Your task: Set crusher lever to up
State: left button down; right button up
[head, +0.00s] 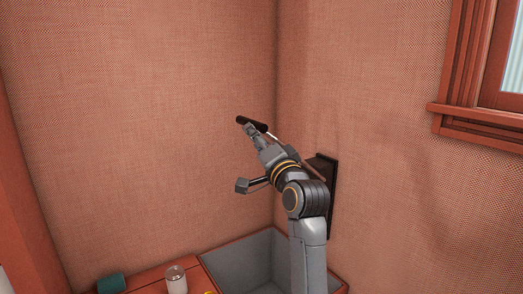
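The crusher (334,197) is a dark plate-like body on the right wall, mostly hidden behind my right arm. Its lever has a thin metal rod and a dark cylindrical handle (259,126), which sticks out up and to the left from the crusher. My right gripper (247,160) is open, its fingers spread wide. One finger is right at the handle, overlapping its left part; I cannot tell whether they touch. The other finger hangs lower left, with nothing between them. My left gripper is out of view.
A grey open bin (226,266) with a reddish rim is below the crusher. A green canister (111,284) and a clear jar (177,280) are at the lower left. A window frame (480,125) is at the upper right. The air left of the gripper is free.

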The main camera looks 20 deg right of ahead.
jog(key=shift+a+p+v, duration=0.15)
jog(key=shift+a+v, duration=0.1)
jog(key=shift+v, duration=1)
jog(key=shift+a+p+v, duration=0.15)
jog(key=shift+a+v, duration=0.1)
jog(key=shift+v, duration=0.95)
